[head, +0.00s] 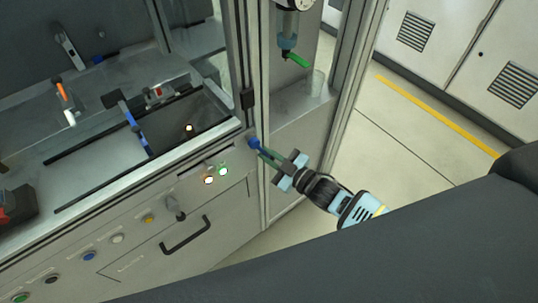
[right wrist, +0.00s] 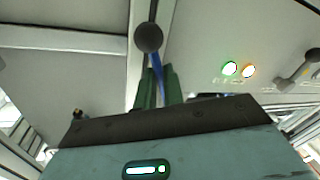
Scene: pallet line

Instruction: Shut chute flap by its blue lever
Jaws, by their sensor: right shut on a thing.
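My right gripper (head: 261,150) reaches in from the right to the front right corner of the machine. It is shut on a small blue lever (head: 254,143), whose end shows just past the fingertips. In the right wrist view, the blue lever (right wrist: 159,73) runs between the green fingers, with a dark round knob (right wrist: 148,37) at its upper end. The fingers hide part of the lever. I cannot tell for certain which panel is the chute flap or how far it stands open. My left gripper is not in view.
A dark drawer handle (head: 187,236) sticks out below. A green-handled valve (head: 297,60) hangs in the bay above. The floor to the right is clear.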

